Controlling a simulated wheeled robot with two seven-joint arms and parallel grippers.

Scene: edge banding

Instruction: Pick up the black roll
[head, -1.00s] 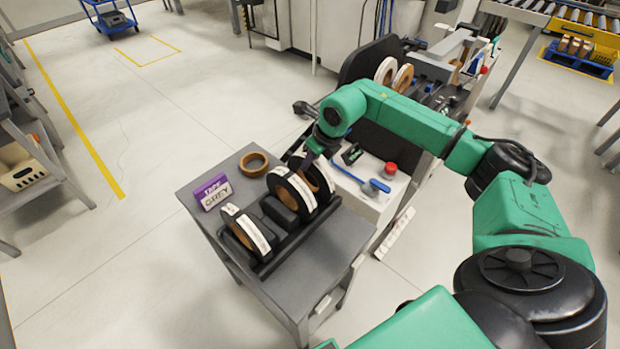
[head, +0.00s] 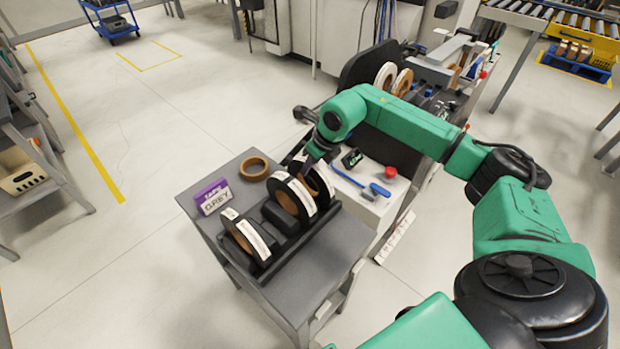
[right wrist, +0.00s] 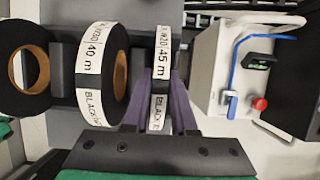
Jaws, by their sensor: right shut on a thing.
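A black roll (right wrist: 160,68) with white labels reading "45 m" and "BLACK" stands upright at the right end of a dark rack. My right gripper (right wrist: 160,104) has its purple fingers on both sides of this roll and is shut on it. In the head view this roll (head: 325,184) is partly hidden behind the middle roll, and my right gripper (head: 308,160) reaches it from above. The middle black roll (right wrist: 99,75), labelled "40 m" and "BLACK", stands close to its left. A third dark roll (head: 245,236) stands at the rack's near left end. My left gripper is out of view.
The rack stands on a grey table (head: 300,281). A purple and white "GREY" tape sign (head: 212,197) and a loose brown ring (head: 254,169) are on its left side. A machine with a red button (head: 390,172) and a blue-handled tool (head: 379,190) adjoins at the right.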

